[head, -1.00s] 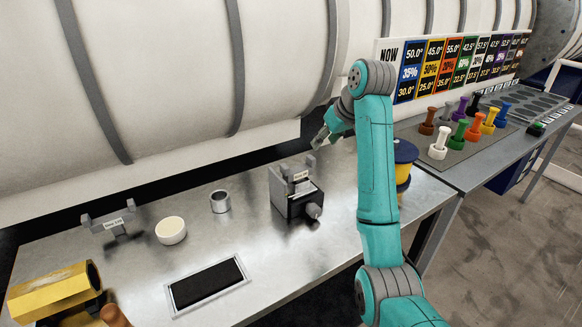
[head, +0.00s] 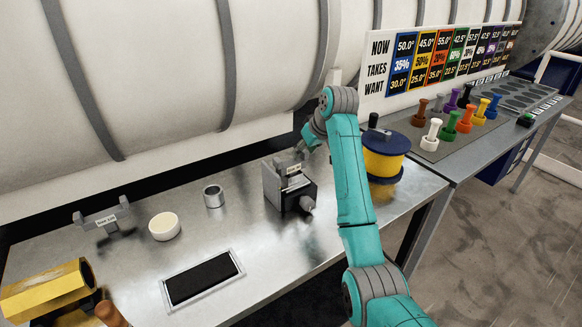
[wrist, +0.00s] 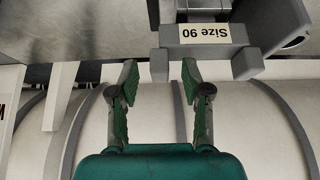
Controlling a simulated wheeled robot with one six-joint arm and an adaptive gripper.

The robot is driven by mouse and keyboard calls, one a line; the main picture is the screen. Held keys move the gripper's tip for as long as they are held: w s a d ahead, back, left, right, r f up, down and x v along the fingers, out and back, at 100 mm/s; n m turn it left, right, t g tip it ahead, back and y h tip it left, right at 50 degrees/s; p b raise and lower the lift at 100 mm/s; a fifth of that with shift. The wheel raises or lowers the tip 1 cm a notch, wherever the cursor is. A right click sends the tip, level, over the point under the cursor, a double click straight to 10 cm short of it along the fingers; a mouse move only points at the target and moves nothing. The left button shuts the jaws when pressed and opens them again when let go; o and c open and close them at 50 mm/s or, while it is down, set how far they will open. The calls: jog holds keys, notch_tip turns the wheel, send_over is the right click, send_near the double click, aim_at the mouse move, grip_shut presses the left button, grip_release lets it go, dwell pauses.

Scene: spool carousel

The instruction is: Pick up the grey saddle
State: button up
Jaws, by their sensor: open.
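A grey saddle (head: 281,178) with two raised prongs and a white label sits on a dark block with a knob (head: 307,203) on the metal bench. In the wrist view the saddle (wrist: 244,62) is at the top, its label reading "Size 90" upside down. My gripper (head: 304,148) is just above and behind the saddle's right side, partly hidden by my arm. A second grey labelled saddle (head: 104,217) stands at the bench's far left.
A white bowl (head: 165,227), a grey ring (head: 214,196) and a black framed pad (head: 202,278) lie left of the block. A yellow spool (head: 385,155) stands to its right. The large white drum (head: 150,70) borders the bench behind. Several coloured pegs stand on the right table.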

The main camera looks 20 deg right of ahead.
grip_shut()
jog(key=shift+r, duration=0.15)
